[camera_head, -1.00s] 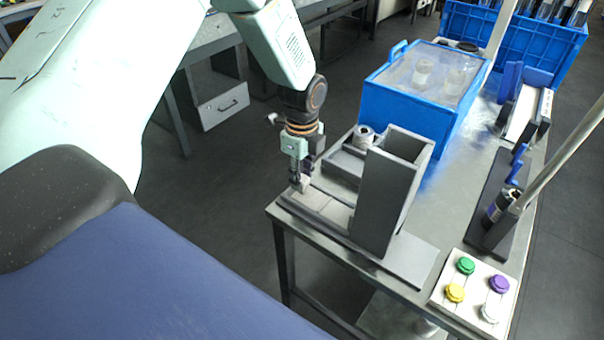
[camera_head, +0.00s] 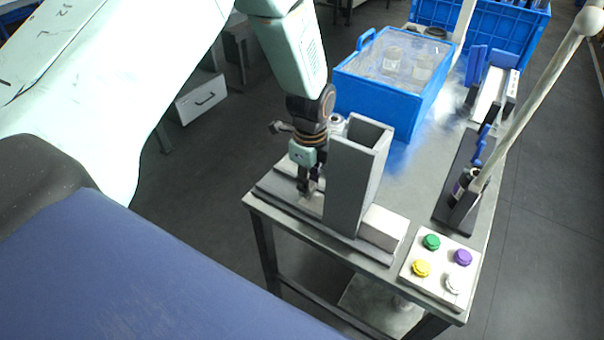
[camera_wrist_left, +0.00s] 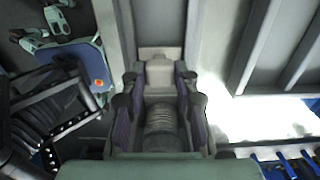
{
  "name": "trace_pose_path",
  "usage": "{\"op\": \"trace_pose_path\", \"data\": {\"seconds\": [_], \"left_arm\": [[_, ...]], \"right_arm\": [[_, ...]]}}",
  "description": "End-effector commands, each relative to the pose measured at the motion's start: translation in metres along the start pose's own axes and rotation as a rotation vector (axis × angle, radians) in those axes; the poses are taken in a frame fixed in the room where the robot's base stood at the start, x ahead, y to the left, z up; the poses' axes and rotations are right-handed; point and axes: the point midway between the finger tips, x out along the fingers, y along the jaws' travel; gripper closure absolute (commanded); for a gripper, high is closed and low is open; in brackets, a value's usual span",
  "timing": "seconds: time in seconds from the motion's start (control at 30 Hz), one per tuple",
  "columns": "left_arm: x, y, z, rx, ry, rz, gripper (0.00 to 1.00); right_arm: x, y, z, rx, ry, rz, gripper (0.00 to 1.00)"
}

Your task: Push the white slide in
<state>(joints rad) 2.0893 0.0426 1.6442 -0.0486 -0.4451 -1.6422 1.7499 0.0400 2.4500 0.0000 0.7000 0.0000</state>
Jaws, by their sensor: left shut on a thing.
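The white slide (camera_head: 314,206) lies in the grey base's channel at the left foot of the upright grey chute (camera_head: 351,185), and only a short piece of it shows there. A pale block (camera_head: 384,228) sticks out on the right of the chute; whether it joins the slide is hidden by the chute. My left gripper (camera_head: 307,190) points down at the slide, close to the chute's left side. In the left wrist view its fingers (camera_wrist_left: 160,78) are closed around a pale part of the slide (camera_wrist_left: 160,53). My right gripper is in neither view.
A button panel (camera_head: 438,272) with coloured buttons sits at the table's front right. A blue box (camera_head: 385,100) stands behind the chute. A dark stand (camera_head: 465,190) and a slanting pole (camera_head: 530,100) are at the right.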

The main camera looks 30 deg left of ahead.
Motion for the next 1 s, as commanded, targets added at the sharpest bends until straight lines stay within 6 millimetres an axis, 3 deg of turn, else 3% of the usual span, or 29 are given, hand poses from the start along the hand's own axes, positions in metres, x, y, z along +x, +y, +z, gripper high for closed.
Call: {"op": "trace_pose_path", "data": {"seconds": [0.47,0.5,0.73,1.0], "left_arm": [[0.0008,0.0009,-0.0004,-0.001,0.001,0.002,1.0],[0.0008,0.0009,-0.0004,-0.002,0.001,0.002,0.68],[0.0003,0.0005,0.0004,-0.001,0.0,0.001,0.48],[-0.0001,0.0001,-0.0006,-0.001,0.0,0.0,0.47]], "right_arm": [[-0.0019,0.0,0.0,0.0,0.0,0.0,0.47],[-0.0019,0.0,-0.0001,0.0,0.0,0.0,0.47],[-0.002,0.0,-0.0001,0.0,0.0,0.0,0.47],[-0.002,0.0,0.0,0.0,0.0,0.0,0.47]]}}
